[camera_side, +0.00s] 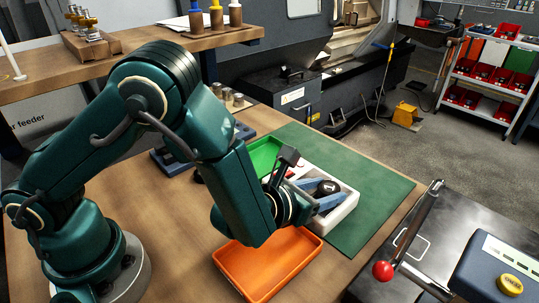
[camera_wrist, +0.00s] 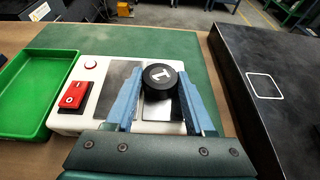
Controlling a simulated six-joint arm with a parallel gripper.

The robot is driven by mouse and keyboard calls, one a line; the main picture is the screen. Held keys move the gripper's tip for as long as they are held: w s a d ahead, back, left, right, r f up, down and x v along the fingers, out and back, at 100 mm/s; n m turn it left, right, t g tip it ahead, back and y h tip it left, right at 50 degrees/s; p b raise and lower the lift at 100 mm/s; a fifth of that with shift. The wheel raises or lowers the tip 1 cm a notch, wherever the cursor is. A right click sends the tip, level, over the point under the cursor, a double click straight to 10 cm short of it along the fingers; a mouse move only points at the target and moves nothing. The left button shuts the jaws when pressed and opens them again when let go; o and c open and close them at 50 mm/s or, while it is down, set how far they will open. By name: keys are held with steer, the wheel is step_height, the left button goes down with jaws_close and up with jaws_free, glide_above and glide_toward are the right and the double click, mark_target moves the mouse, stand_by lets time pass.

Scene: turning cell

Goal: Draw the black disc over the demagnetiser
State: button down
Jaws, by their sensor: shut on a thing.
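The black disc (camera_wrist: 160,80) has a white mark on its top and sits between the blue fingers of my gripper (camera_wrist: 158,92), which is shut on it. In the side view my gripper (camera_side: 326,194) holds the disc (camera_side: 328,187) at the white demagnetiser. The demagnetiser (camera_wrist: 75,123) is a white box with a red rocker switch, a small round lamp and dark panels on top; it also shows in the side view (camera_side: 345,208). The disc is over its right-hand dark panel in the wrist view. I cannot tell whether the disc touches the panel.
A green tray (camera_wrist: 22,105) stands left of the demagnetiser in the wrist view. An orange tray (camera_side: 268,268) lies in front of it in the side view. A green mat (camera_side: 375,190) has free room. A dark bench (camera_wrist: 262,75) with raised edge is at the right.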

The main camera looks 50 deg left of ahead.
mark_target(310, 191)
steer(key=shift+a+f, duration=0.1)
steer(key=shift+a, duration=0.4)
steer(key=shift+a, duration=0.15)
steer(key=shift+a, duration=0.5)
steer(key=shift+a, duration=0.1)
steer(key=shift+a, duration=0.45)
steer(key=shift+d, duration=0.15)
steer(key=shift+d, duration=1.8)
